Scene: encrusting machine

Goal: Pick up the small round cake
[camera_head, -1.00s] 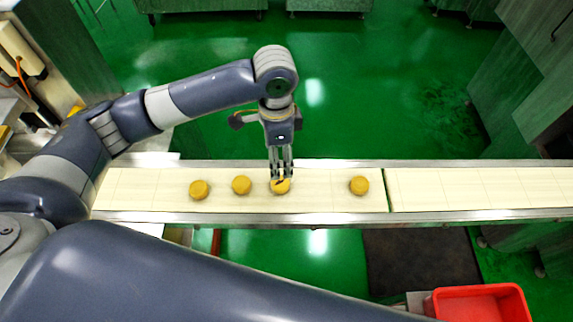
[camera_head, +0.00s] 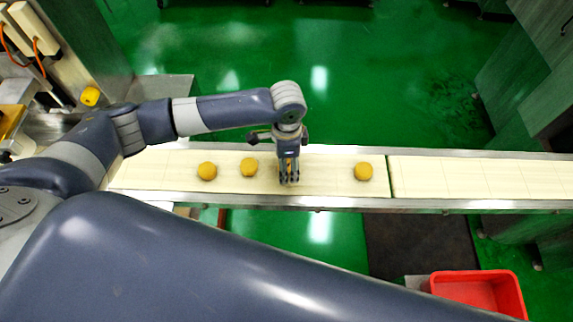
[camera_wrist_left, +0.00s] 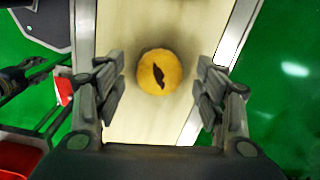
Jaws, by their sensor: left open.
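A small round yellow-brown cake (camera_wrist_left: 160,72) with a dark mark on top lies on the pale conveyor belt (camera_head: 325,171). In the left wrist view it sits between the open fingers of my left gripper (camera_wrist_left: 158,88), with a gap on each side. In the head view the same gripper (camera_head: 289,180) points down at the belt and mostly hides this cake. Other cakes are on the belt: a left one (camera_head: 207,171), a middle one (camera_head: 249,167) and a right one (camera_head: 363,171).
A red crate (camera_head: 478,291) stands below the belt at the lower right. A yellow piece (camera_head: 90,95) shows by the machine at the left. The belt has a dark seam (camera_head: 390,176) right of the cakes, and its right part is bare. A metal rail (camera_head: 440,207) edges it.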

